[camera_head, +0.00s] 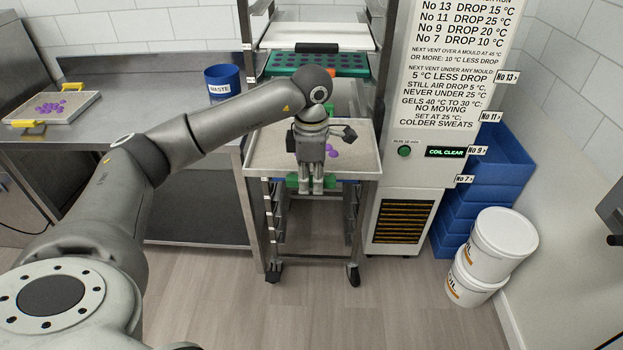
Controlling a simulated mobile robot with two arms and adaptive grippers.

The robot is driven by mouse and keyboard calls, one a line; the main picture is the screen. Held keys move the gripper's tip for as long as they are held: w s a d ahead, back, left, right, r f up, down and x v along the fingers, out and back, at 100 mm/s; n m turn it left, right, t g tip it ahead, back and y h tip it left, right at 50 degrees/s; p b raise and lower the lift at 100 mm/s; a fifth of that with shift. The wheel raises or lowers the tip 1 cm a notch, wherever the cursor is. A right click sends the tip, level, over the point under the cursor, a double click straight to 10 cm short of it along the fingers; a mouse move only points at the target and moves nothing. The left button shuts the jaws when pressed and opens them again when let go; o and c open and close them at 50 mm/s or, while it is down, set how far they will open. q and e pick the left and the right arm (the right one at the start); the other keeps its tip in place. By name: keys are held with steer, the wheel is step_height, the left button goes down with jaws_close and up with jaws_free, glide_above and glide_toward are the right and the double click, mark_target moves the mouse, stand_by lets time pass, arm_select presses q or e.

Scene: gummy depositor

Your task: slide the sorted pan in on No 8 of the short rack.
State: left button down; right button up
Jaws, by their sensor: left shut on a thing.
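A light pan (263,155) with purple gummies (332,151) on it sits level at the front of the short rack (271,225). My left gripper (311,190) reaches down over the pan's near edge and is shut on its green handle (292,182). The arm and wrist hide the middle of the pan. The pan lies between or over the rack's front posts; I cannot tell whether its edges rest on rails. The rack's small level labels are too small to read, so No 8 cannot be picked out. My right gripper is not in view.
A taller rack behind holds a white tray (315,37) and a green mould tray (345,63). A cabinet (404,200) stands close on the right, beside blue crates (505,150) and white buckets (505,232). A steel table with a yellow-handled pan (85,100) and blue waste bin (222,80) is left.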

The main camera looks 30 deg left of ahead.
arm_select(q)
steer(key=shift+w+a, duration=0.45)
steer(key=shift+w, duration=0.3)
steer(key=shift+w+a, duration=0.5)
steer(key=shift+w, duration=0.25)
steer(key=shift+w+a, duration=0.45)
steer(key=shift+w, duration=0.3)
steer(key=shift+r, duration=0.1)
